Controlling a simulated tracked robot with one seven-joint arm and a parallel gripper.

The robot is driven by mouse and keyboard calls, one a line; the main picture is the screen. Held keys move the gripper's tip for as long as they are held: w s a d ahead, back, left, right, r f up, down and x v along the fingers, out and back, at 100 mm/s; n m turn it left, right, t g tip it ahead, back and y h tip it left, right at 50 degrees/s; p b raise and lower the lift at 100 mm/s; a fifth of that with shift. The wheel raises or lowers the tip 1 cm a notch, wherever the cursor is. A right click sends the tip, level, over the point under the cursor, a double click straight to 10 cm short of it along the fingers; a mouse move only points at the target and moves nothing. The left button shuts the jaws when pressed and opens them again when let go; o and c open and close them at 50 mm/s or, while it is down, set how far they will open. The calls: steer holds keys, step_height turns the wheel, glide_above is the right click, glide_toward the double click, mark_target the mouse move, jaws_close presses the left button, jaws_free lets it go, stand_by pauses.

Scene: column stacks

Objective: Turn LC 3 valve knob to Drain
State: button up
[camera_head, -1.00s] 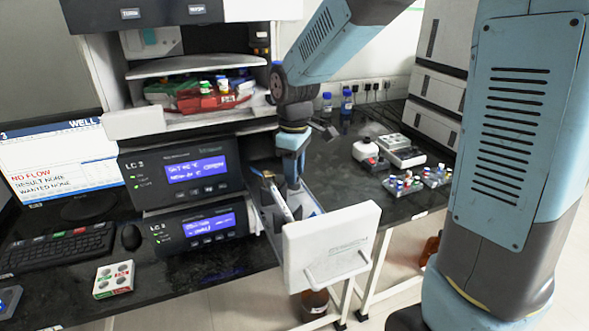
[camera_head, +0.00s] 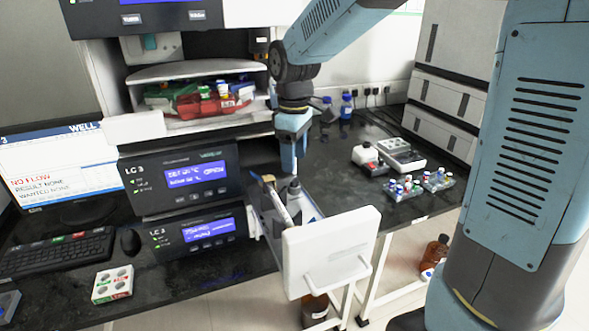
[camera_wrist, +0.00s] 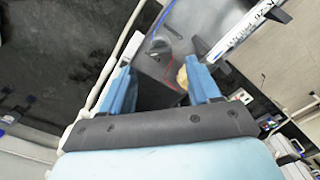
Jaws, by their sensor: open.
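The LC 3 unit (camera_head: 180,178) is a black instrument with a lit blue display, and a second LC 3 unit (camera_head: 195,233) sits below it. A white-fronted drawer (camera_head: 330,252) stands pulled out to their right, with a slim white column (camera_head: 287,203) inside. My gripper (camera_wrist: 163,80) is open and points down above the drawer. In the wrist view a dark block (camera_wrist: 158,80) and a small yellowish rounded part lie between and beyond its blue fingers, apparently not held. I cannot make out the valve knob or its Drain mark.
A monitor (camera_head: 58,165) reading NO FLOW, a keyboard (camera_head: 60,255) and a small box (camera_head: 113,284) are at left. Blue-capped bottles (camera_head: 346,106) and vial racks (camera_head: 405,187) stand on the right bench. The bench right of the drawer is partly clear.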

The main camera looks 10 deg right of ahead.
mark_target(294, 179)
step_height(294, 179, up, 8)
steer(key=shift+r, duration=0.2)
stand_by(0.3)
steer(key=s+d+m+t, duration=0.5)
steer(key=s+d+m, duration=0.7)
steer(key=s+d, duration=0.5)
steer(key=shift+s+t, duration=0.3)
steer(key=shift+s, duration=0.15)
steer(key=shift+f, duration=0.1)
steer(key=shift+c, duration=0.4)
